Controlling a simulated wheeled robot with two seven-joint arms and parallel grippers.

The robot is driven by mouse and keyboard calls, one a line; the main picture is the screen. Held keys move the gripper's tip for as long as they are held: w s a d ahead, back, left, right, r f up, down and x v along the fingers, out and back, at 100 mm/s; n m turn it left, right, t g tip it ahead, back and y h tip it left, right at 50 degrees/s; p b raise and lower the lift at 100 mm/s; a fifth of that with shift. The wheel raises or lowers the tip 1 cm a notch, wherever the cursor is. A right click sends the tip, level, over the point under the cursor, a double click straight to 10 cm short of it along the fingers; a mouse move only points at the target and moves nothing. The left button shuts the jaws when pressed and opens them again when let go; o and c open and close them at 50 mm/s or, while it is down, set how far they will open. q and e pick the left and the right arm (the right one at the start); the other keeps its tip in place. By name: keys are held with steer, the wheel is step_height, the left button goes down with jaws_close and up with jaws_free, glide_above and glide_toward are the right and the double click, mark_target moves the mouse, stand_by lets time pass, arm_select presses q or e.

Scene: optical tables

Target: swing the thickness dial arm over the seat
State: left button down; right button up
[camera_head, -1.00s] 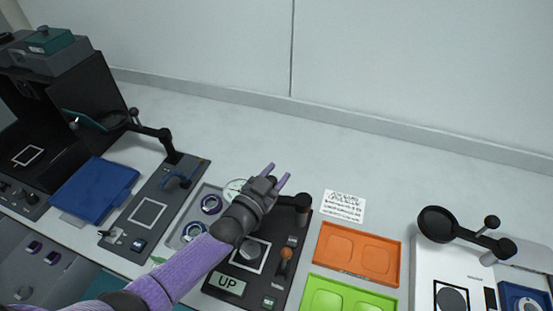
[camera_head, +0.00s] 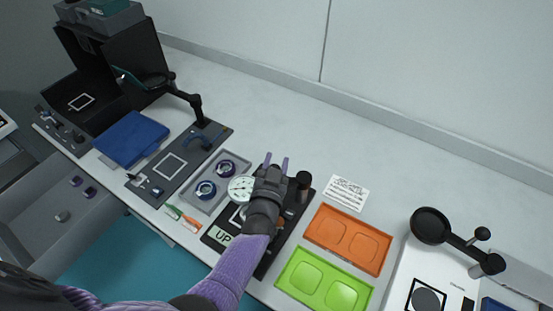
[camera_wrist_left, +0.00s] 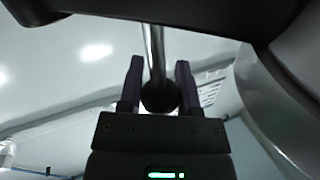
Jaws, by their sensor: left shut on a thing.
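The thickness dial (camera_head: 240,188) is a round white gauge on an arm over a black plate, left of the arm's dark pivot post (camera_head: 303,181). My left gripper (camera_head: 276,163) is above that arm. In the left wrist view, its fingers (camera_wrist_left: 160,85) are shut around a dark ball knob (camera_wrist_left: 160,98) on a metal rod. The seat (camera_head: 236,221), edged by a white square on the black plate, is mostly hidden behind my gripper and wrist. The dial shows just behind the visible seat edge. My right gripper is not in view.
An orange tray (camera_head: 318,250) and a green tray (camera_head: 285,285) lie to the right. A grey tray with ring parts (camera_head: 229,157) is close on the left. A display reading UP (camera_head: 221,236) is at the plate's front. Bare table lies behind.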

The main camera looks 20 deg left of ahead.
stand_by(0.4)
arm_select(q)
steer(key=shift+c, duration=1.5)
jaws_free()
steer(key=s+d+p, duration=0.1)
steer(key=s+p, duration=0.1)
steer(key=s, duration=0.7)
steer(key=shift+s+d, duration=0.15)
steer(key=shift+s, duration=0.25)
